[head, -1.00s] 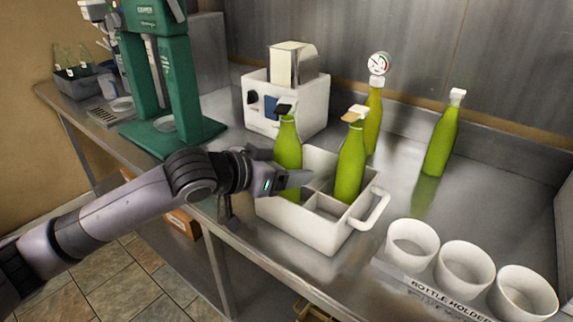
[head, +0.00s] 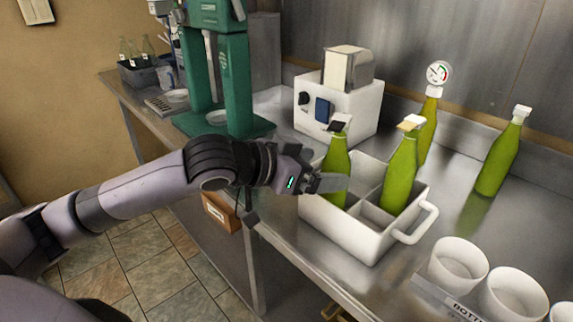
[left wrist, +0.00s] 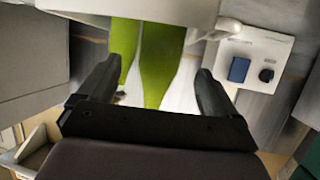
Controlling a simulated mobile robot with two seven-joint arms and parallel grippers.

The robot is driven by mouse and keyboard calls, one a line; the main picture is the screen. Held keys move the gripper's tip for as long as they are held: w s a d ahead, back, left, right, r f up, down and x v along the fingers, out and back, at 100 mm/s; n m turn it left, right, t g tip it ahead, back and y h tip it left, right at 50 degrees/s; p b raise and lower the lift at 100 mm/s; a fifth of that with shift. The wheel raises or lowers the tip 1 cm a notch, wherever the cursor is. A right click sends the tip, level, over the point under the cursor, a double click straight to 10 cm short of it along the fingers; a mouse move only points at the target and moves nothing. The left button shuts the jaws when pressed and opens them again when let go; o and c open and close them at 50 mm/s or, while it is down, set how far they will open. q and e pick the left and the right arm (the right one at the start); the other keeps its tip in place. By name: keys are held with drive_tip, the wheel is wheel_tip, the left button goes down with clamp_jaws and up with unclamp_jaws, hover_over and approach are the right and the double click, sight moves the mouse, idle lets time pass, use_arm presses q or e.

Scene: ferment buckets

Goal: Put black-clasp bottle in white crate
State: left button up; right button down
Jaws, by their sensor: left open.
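The black-clasp bottle (head: 337,165) is green and stands upright in the left part of the white crate (head: 347,235). A green bottle with a tan clasp (head: 401,172) stands in another compartment of the crate. My left gripper (head: 330,182) is at the crate's left side, beside the black-clasp bottle, with its jaws open. In the left wrist view, two green bottles (left wrist: 160,60) show between and beyond the open fingers (left wrist: 160,95). The lower part of the black-clasp bottle is hidden by the gripper and crate wall. My right gripper is not in view.
Behind the crate stand a white machine (head: 340,112), a bottle with a gauge (head: 428,130) and a white-capped bottle (head: 499,155). White cups (head: 458,265) sit at the front right. A green machine (head: 222,75) stands at the left.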

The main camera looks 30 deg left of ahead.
use_arm(q)
drive_tip(key=v, duration=0.7)
drive_tip(key=shift+s, duration=0.2)
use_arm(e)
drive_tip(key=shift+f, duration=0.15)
